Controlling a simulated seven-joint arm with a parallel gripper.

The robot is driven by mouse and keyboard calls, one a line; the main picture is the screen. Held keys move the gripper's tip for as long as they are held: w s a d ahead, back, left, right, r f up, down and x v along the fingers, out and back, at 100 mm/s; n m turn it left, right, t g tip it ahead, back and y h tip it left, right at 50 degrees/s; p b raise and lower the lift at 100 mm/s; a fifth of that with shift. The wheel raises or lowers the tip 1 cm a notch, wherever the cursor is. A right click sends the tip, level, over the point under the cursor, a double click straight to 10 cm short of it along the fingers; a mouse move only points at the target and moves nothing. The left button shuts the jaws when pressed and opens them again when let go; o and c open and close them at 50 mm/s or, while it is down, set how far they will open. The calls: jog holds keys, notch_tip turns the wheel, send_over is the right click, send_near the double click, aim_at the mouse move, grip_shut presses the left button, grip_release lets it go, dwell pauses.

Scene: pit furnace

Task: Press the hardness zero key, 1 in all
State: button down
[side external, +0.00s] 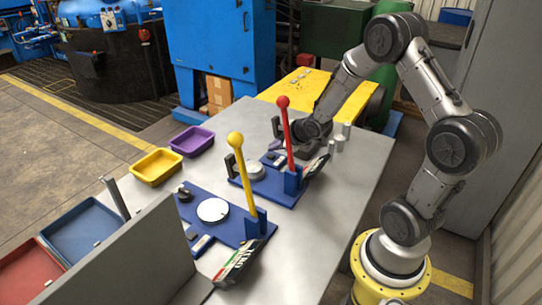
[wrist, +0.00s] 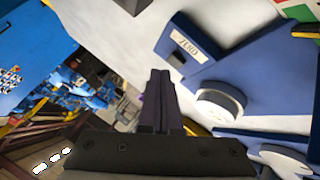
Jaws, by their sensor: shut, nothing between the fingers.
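Two testers with blue bases stand on the grey table. The nearer one (side external: 232,232) has a yellow-knobbed lever (side external: 246,170). The farther one (side external: 285,194) has a red-knobbed lever (side external: 288,135). My gripper (side external: 304,150) is low beside the red-lever tester, partly behind its lever. In the wrist view my gripper (wrist: 161,76) is shut with nothing between its fingers. A label reading "ZERO" (wrist: 189,46) shows on a blue part to the right of the fingertips, apart from them in the picture. A white round piece (wrist: 221,102) is below it. I cannot tell whether the fingers touch anything.
A yellow bin (side external: 156,167) and a purple bin (side external: 192,141) stand at the table's left edge. A grey upright panel (side external: 130,255) is at the near left, beside blue and red trays. Small metal cylinders (side external: 340,138) stand right of my gripper.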

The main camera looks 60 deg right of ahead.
jog(key=shift+f, duration=0.15)
jog(key=shift+f, duration=0.25)
jog(key=shift+f, duration=0.4)
dwell(1.0)
jog(key=shift+r, duration=0.8)
jog(key=shift+r, duration=0.1)
jog(key=shift+r, duration=2.4)
